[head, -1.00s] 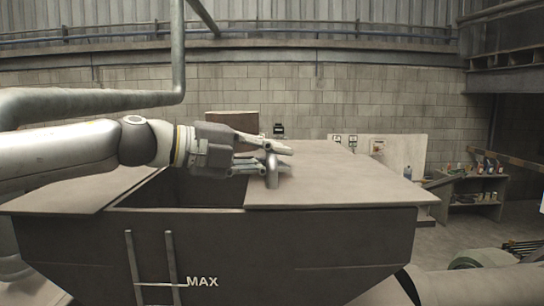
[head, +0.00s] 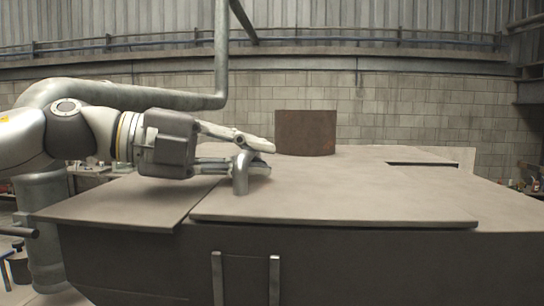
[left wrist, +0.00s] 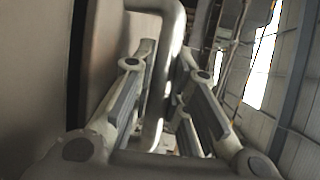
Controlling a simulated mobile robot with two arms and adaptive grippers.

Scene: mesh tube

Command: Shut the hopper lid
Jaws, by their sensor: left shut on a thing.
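The hopper lid (head: 340,195) is a flat, grey-brown plate on top of the dark hopper (head: 380,260). Its left edge meets or overlaps the fixed left top plate (head: 120,203), and no opening shows between them. My left gripper (head: 258,155) comes in from the left and is shut on the lid's upright metal handle (head: 240,178) near the lid's left end. In the left wrist view the bent handle bar (left wrist: 172,40) runs between the two fingers. My right gripper is not in view.
A rusty brown cylinder (head: 305,132) stands behind the lid. A thin dark gap (head: 420,163) shows at the lid's back right. A grey pipe (head: 150,92) passes behind my left arm. Two upright strips (head: 217,280) are on the hopper's front.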

